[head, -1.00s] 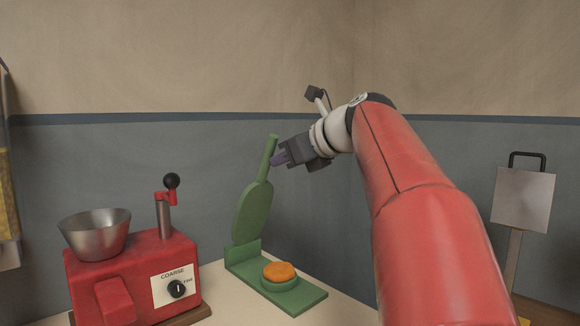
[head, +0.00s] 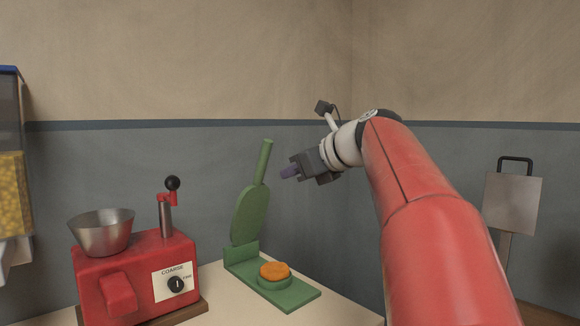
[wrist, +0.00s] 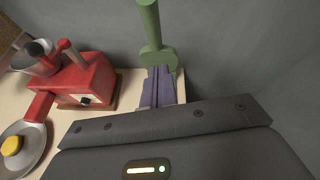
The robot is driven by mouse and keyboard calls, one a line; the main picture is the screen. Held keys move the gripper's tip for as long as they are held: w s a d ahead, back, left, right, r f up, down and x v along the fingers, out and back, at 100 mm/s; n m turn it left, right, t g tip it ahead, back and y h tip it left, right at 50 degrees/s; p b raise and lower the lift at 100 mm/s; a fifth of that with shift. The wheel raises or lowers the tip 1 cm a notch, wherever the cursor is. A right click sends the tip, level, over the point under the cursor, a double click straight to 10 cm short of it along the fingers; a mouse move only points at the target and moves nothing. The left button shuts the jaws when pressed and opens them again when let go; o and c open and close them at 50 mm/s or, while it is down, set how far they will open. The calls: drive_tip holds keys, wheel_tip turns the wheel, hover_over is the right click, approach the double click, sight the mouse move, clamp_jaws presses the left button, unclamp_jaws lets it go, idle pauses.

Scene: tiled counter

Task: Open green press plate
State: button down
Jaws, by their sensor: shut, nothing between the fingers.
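The green press stands on the counter with its upper plate (head: 249,214) raised nearly upright and its handle (head: 264,160) pointing up. Its flat base (head: 297,297) holds an orange patty (head: 274,270) on a round green pad. My gripper (head: 287,172) is to the right of the raised handle, apart from it, with its purple fingers shut and empty. In the wrist view, the shut fingers (wrist: 158,84) show in front of the press, with the green handle (wrist: 150,22) beyond them. The gripper body hides the press base there.
A red grinder (head: 135,275) with a metal bowl (head: 102,232) stands left of the press. A dispenser with yellow contents (head: 14,190) is at the far left. A grey plate with a black handle (head: 512,203) is at the right. The wrist view shows a pan (wrist: 22,150) holding a yellow item.

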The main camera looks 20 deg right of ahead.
drive_tip(key=s+d+r, duration=0.2)
drive_tip(key=s+r, duration=0.3)
drive_tip(key=r, duration=0.2)
drive_tip(key=shift+d+r, duration=0.15)
drive_tip(key=shift+r, duration=0.25)
drive_tip(key=shift+s, duration=0.15)
